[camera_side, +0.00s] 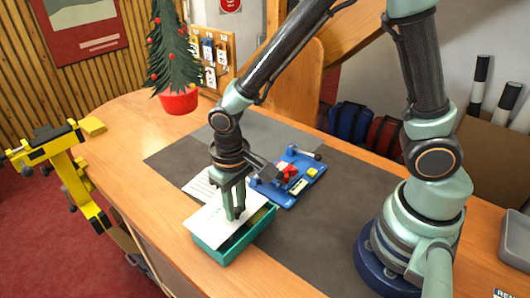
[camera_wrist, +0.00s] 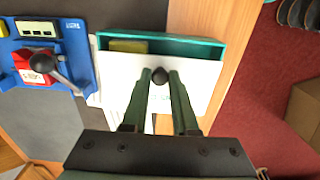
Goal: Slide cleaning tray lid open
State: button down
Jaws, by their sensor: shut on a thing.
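The cleaning tray (camera_side: 246,243) is a teal box at the bench's front edge. Its white lid (camera_side: 206,224) is partly slid off towards the left, leaving a dark open strip along the tray's right side. In the wrist view the teal tray (camera_wrist: 219,53) shows this strip at the top, with a yellow block (camera_wrist: 128,46) inside. The lid (camera_wrist: 203,85) covers the part below. My gripper (camera_side: 235,216) points down at the lid. In the wrist view its fingers (camera_wrist: 160,80) are closed around the lid's round black knob (camera_wrist: 160,75).
A blue fixture (camera_side: 309,180) with red and yellow parts stands close behind the tray. White sheets (camera_side: 202,186) lie beside the lid on the grey mat (camera_side: 310,245). A small Christmas tree (camera_side: 174,60) stands farther back.

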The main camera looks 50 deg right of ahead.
jog(key=shift+w, duration=3.1)
jog(key=c, duration=1)
grip_release()
jog(key=shift+o, duration=0.2)
notch_tip(320, 180, up, 10)
jog(key=shift+s, duration=0.1)
